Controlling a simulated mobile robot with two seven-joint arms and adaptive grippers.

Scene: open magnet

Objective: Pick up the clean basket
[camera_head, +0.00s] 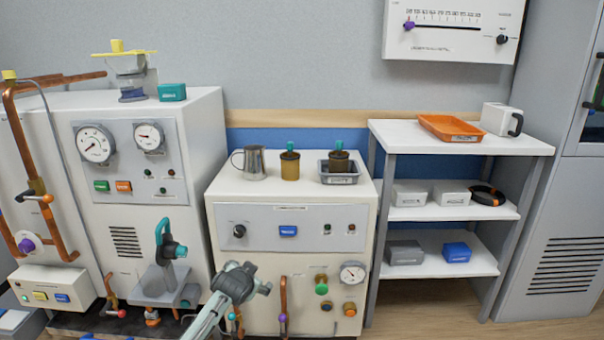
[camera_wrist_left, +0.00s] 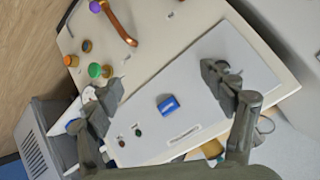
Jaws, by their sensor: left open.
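Two brown canister-like baskets with teal tops stand on the white cabinet in the head view. One basket (camera_head: 290,166) stands directly on the cabinet top; the other (camera_head: 339,162) sits in a grey tray (camera_head: 340,179). I cannot tell which is the clean one. My left gripper (camera_head: 245,283) is in front of the cabinet, below the baskets and apart from them. In the left wrist view, its fingers (camera_wrist_left: 163,88) are spread and empty, facing the cabinet's front panel; a brownish part (camera_wrist_left: 211,149) shows partly hidden behind a finger. My right gripper is not in view.
A metal mug (camera_head: 251,163) stands left of the baskets. The cabinet front (camera_head: 286,230) has knobs, a gauge and copper pipes. A shelf unit (camera_head: 462,138) on the right holds an orange tray (camera_head: 450,128) and a white container (camera_head: 500,119). A taller machine (camera_head: 130,150) stands left.

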